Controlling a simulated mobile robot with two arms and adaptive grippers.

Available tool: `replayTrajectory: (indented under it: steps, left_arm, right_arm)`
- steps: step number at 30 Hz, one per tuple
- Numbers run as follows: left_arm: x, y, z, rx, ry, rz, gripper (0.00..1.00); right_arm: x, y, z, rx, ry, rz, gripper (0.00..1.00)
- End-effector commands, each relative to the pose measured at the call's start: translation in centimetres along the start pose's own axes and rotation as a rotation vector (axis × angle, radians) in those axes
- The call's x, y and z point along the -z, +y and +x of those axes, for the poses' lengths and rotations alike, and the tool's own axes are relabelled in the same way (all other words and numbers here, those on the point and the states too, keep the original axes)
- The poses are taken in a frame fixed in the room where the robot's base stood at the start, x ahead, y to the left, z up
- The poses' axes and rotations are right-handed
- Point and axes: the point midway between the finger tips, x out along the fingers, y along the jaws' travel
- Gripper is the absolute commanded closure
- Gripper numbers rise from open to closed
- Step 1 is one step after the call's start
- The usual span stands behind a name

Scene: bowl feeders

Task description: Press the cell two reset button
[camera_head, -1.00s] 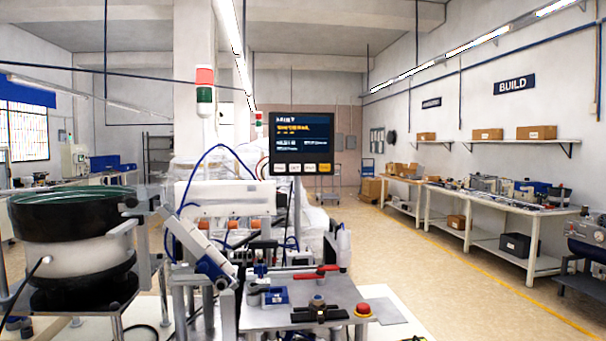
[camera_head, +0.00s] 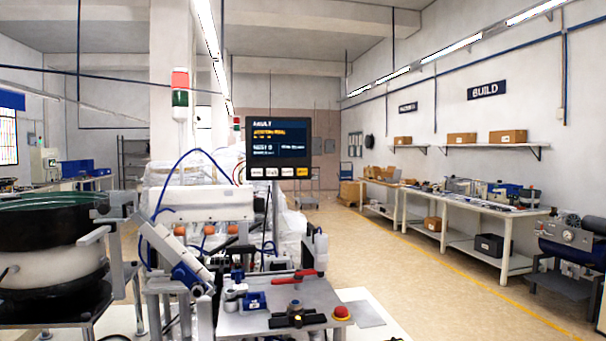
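A bowl feeder station stands in front of me, with a black bowl (camera_head: 50,222) at left. Its dark screen (camera_head: 279,139) shows a heading that reads FAULT, with amber and white text below. Under the text is a row of several small keys, the rightmost amber (camera_head: 302,172). On the metal plate (camera_head: 262,321) a blue-topped knob or button (camera_head: 295,304) sits in a black bracket. A red mushroom button (camera_head: 341,312) on a yellow base sits at the plate's right edge. No label marks a cell two reset button legibly. Neither gripper is in view.
A red-and-green stack light (camera_head: 180,85) rises behind the station. A red-handled clamp (camera_head: 295,276) lies across the plate. White workbenches (camera_head: 505,245) line the right wall, and a dark machine (camera_head: 572,255) stands at right. The floor between (camera_head: 420,290) is open.

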Motion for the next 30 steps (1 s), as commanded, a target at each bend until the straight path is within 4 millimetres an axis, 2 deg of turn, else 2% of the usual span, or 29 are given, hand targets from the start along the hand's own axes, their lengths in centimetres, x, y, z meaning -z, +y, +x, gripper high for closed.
replayTrajectory:
  steps: [1,7,30]
  left_arm:
    - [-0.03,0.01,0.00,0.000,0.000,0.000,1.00]
    - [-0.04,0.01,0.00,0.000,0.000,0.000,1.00]
    - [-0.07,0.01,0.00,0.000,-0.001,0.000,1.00]
  right_arm:
    - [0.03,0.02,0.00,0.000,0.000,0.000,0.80]
    - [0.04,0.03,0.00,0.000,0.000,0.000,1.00]
    - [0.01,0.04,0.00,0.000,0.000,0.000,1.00]
